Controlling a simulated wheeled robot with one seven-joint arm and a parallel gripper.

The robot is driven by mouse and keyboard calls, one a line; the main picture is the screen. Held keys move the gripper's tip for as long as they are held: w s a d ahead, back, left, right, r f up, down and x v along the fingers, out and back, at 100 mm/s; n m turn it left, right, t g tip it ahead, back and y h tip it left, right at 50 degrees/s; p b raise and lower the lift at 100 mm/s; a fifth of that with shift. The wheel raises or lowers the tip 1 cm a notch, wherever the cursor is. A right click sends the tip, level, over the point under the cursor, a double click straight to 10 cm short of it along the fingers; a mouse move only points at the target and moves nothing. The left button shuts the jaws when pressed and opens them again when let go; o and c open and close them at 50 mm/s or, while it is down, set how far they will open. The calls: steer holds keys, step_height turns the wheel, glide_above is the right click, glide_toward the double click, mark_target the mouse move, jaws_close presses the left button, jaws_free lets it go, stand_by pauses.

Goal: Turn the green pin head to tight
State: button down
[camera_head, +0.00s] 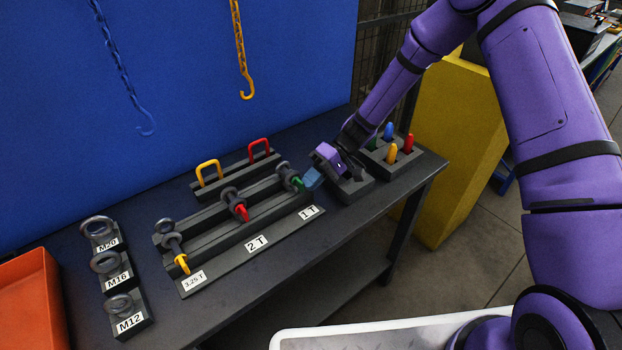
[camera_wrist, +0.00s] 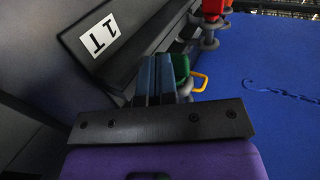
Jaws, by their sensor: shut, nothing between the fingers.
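The green pin head (camera_head: 298,184) sits at the 1T end of the dark fixture rail, by a grey shackle (camera_head: 284,169). In the wrist view the green pin head (camera_wrist: 181,68) shows just right of my fingers and is partly hidden by them. My gripper (camera_head: 311,179) has its blue fingers closed together with nothing between them. In the wrist view the gripper (camera_wrist: 156,62) points at the rail, close beside the green head. I cannot tell whether the fingers touch it. The 1T label (camera_wrist: 100,36) is left of the fingers.
On the same rail are a red pin head (camera_head: 242,213) at 2T and a yellow pin head (camera_head: 182,264) at 3.25T. A block with coloured pegs (camera_head: 408,162) stands right of my gripper. Labelled ring blocks (camera_head: 125,312) stand at the left. Chains hang before the blue panel (camera_head: 180,60).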

steer(key=g+y, duration=0.1)
steer(key=y, duration=0.1)
steer(key=f+g+y, duration=0.1)
steer(key=shift+s+a+g+y, duration=0.1)
steer(key=shift+g+y, duration=0.2)
steer(key=shift+y, duration=0.1)
steer(key=shift+s+f, duration=0.2)
stand_by(0.6)
